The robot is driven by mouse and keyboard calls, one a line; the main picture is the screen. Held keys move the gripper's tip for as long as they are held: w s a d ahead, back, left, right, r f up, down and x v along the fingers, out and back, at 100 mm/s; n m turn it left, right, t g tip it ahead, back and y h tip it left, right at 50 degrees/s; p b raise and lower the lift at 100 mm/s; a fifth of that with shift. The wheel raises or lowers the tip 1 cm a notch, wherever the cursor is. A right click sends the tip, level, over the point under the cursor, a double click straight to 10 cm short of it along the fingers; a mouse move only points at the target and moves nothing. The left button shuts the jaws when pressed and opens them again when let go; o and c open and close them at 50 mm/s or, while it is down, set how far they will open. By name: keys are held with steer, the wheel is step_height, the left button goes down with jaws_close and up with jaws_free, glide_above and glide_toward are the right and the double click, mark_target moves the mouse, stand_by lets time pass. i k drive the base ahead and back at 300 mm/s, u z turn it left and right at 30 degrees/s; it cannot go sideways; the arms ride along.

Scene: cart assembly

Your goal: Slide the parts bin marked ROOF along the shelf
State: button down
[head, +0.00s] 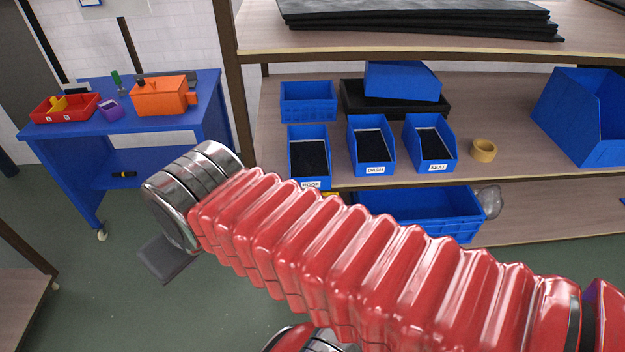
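The blue ROOF bin (309,177) stands on the middle shelf (455,178), left of the DASH bin (374,158) and the SEAT bin (432,156). It holds something dark. Its white label sits at the shelf's front edge, partly hidden behind my red arm. My arm reaches across the front of the shelf to the left. My gripper (167,260) is apart from the bin, at lower left beyond the metal wrist. Only a dark grey piece of it shows, so its opening cannot be told. I see nothing held.
A brown upright post (232,85) bounds the shelf's left end. A blue crate (308,101) stands behind the ROOF bin. A tape roll (484,150) lies right of SEAT, then a large blue bin (572,115). A blue cart (70,150) stands left. Little room separates ROOF and DASH.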

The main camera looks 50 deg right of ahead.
mark_target(309, 150)
steer(key=z, duration=0.65)
steer(key=i, duration=1)
